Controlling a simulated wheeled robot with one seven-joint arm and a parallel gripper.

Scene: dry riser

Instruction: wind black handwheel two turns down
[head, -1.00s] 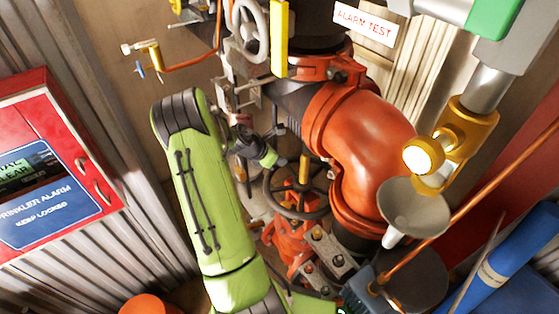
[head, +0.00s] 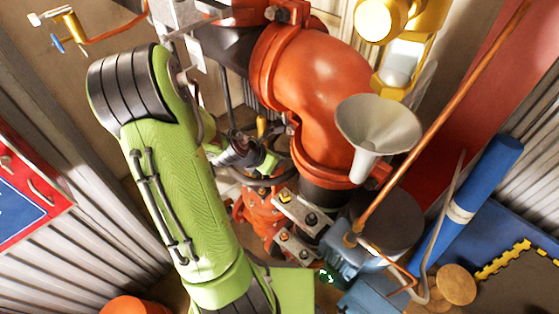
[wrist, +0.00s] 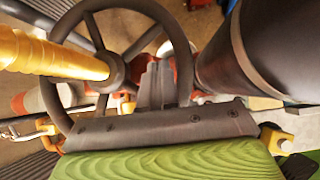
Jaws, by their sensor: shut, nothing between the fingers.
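The black handwheel (wrist: 117,72) fills the upper left of the wrist view, with dark spokes, a round rim and a yellow stem through its hub. My gripper (wrist: 158,72) is shut and empty; its fingers appear inside the rim's outline, right of the hub, between spokes. I cannot tell how deep they reach. In the head view the handwheel (head: 284,178) sits above an orange valve body (head: 262,212), largely hidden by my green wrist. My fingertips cannot be made out there.
A large orange pipe elbow (head: 325,90) and a grey funnel (head: 378,128) stand close on the right. A copper pipe (head: 440,125) slants past them. A red alarm cabinet (head: 25,190) is at the left. A blue cylinder (head: 480,180) leans at the right.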

